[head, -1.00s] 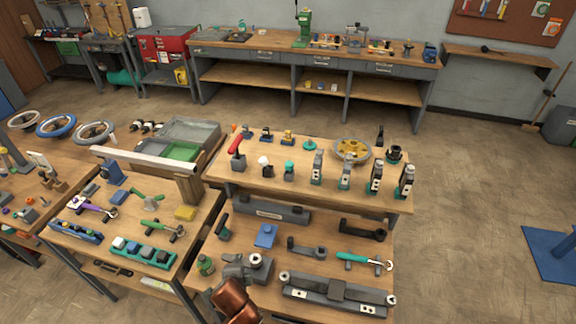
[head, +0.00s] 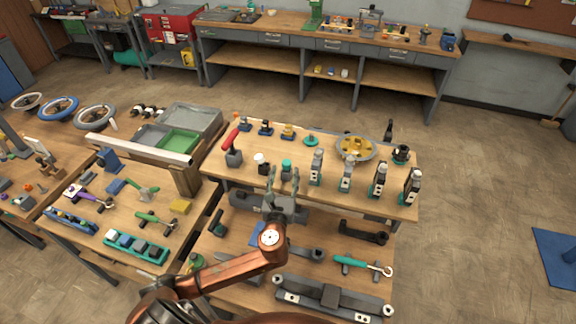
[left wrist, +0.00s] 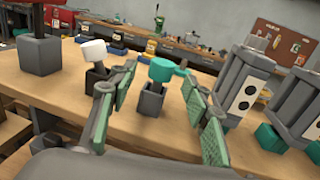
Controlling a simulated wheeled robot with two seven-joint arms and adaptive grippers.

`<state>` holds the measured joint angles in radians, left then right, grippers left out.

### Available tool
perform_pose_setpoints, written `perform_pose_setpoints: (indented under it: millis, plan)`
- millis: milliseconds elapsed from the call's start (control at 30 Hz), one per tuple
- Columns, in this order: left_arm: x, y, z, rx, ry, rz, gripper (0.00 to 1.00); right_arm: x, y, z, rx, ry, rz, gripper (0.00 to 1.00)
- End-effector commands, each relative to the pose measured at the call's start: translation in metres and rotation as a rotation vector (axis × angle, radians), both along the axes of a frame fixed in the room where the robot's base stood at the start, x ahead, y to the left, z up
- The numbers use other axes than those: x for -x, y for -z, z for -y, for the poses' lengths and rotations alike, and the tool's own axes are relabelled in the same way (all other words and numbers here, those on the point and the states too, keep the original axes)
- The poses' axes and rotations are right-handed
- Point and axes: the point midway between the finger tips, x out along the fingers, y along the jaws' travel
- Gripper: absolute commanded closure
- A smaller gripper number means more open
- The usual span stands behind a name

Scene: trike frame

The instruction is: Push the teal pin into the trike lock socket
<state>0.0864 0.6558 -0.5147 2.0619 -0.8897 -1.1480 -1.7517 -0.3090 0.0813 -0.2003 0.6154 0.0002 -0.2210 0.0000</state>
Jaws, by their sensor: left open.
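The teal pin (head: 286,165) stands in a small grey block on the raised shelf of the middle bench. In the left wrist view its teal head (left wrist: 161,69) has a side knob and sits above the grey block (left wrist: 151,101). My left gripper (head: 283,181) is open just in front of it. In the left wrist view the green-padded fingers of my left gripper (left wrist: 158,88) spread on either side of the pin, apart from it. A grey frame bar (head: 330,298) lies at the bench front. I cannot tell which part is the lock socket. My right gripper is not in view.
A white-topped pin (head: 260,159) stands close left of the teal one, near my left finger. Grey upright clamps (head: 317,167) stand to the right. A teal-handled tool (head: 358,264) lies on the lower bench top.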

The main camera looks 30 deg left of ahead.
Motion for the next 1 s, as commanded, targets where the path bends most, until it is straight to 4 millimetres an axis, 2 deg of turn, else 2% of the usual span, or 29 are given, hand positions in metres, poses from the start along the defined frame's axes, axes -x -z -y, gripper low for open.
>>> perform_pose_setpoints:
  millis: [167, 300, 433, 600, 1000]
  plan:
    - [-0.026, -0.003, -0.009, -0.001, -0.003, 0.002, 0.56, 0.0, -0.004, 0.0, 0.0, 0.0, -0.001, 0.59]
    - [-0.04, -0.002, -0.015, 0.001, -0.003, 0.001, 0.56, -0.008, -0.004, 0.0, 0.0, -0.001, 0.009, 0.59]
    - [-0.044, -0.001, -0.016, 0.003, 0.0, 0.001, 0.56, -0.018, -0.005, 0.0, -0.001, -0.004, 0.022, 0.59]
    - [-0.044, -0.001, -0.015, 0.003, 0.001, 0.001, 0.56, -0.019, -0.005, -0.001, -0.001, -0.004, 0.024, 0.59]
    - [-0.044, -0.001, -0.015, 0.003, 0.002, 0.0, 0.84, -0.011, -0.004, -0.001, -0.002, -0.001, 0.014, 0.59]
